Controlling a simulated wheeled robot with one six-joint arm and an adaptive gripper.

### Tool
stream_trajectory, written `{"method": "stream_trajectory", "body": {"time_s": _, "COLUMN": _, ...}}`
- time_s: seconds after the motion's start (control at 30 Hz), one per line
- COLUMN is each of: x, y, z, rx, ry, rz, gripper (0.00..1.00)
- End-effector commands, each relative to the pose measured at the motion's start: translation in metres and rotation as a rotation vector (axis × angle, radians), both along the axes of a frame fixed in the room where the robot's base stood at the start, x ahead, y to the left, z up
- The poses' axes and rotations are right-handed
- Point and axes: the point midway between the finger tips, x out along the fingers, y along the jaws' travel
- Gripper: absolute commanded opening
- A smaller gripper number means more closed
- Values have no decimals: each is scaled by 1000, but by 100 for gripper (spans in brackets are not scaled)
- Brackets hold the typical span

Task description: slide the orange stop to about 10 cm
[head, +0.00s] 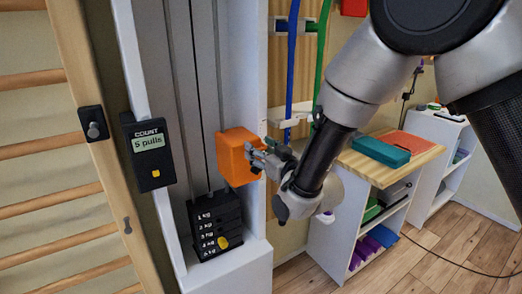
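The orange stop (233,157) is a box-shaped block on the grey vertical rails of the pulley column, just above the weight stack (215,226). My gripper (262,158) comes in from the right, with its fingertips at the stop's right side. The fingers overlap the stop's edge in the head view. I cannot tell whether they grip it, only touch it, or stand slightly apart. No centimetre scale is readable.
A black counter (148,150) reading "COUNT 5 pulls" is on the column's left edge. Wooden wall bars (45,155) stand at left. Blue (291,60) and green bands hang behind my arm. A wooden-topped shelf unit (368,172) stands at right. Floor shows at lower right.

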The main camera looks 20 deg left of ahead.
Motion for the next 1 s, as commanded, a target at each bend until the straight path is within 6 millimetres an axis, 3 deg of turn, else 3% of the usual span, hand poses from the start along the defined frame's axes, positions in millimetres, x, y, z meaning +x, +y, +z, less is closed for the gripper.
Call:
{"method": "stream_trajectory", "body": {"time_s": 0.03, "x": 0, "y": 0, "z": 0, "rx": 0, "ry": 0, "rz": 0, "gripper": 38}}
{"method": "stream_trajectory", "body": {"time_s": 0.23, "x": 0, "y": -1, "z": 0, "rx": 0, "ry": 0, "rz": -2, "gripper": 1}}
{"method": "stream_trajectory", "body": {"time_s": 0.5, "x": 1, "y": -1, "z": 19, "rx": 4, "ry": -2, "rz": -5, "gripper": 0}}
{"method": "stream_trajectory", "body": {"time_s": 0.7, "x": 2, "y": -2, "z": 17, "rx": 1, "ry": 0, "rz": -6, "gripper": 0}}
{"method": "stream_trajectory", "body": {"time_s": 0.73, "x": 2, "y": -2, "z": 17, "rx": 1, "ry": 0, "rz": -6, "gripper": 47}}
{"method": "stream_trajectory", "body": {"time_s": 0.8, "x": 2, "y": -2, "z": 17, "rx": 1, "ry": 0, "rz": -6, "gripper": 58}}
{"method": "stream_trajectory", "body": {"time_s": 1.0, "x": -1, "y": -6, "z": 17, "rx": 1, "ry": 1, "rz": -7, "gripper": 58}}
